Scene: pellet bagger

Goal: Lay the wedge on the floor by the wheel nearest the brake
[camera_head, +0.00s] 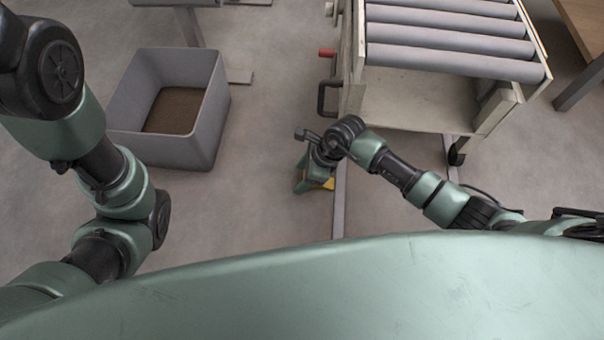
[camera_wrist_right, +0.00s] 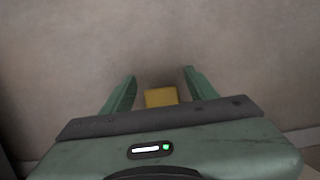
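The yellow wedge (camera_wrist_right: 161,97) shows in the right wrist view between the fingers of my right gripper (camera_wrist_right: 159,84), with a gap on both sides. It also shows in part in the head view, as a yellow patch (camera_head: 328,184) beside my right gripper (camera_head: 313,177), low over the floor left of the roller cart. The right gripper is open. One black caster wheel (camera_head: 456,154) shows under the cart's near right corner; the other wheels are hidden. A red knob (camera_head: 327,53) on the cart's left side may be the brake. My left gripper is out of view.
The roller cart (camera_head: 425,98) stands at the upper right, with a black handle (camera_head: 323,98) on its left side. Pale strips (camera_head: 338,212) run along the floor near it. A grey bin (camera_head: 190,150) stands at the left. The floor between bin and cart is clear.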

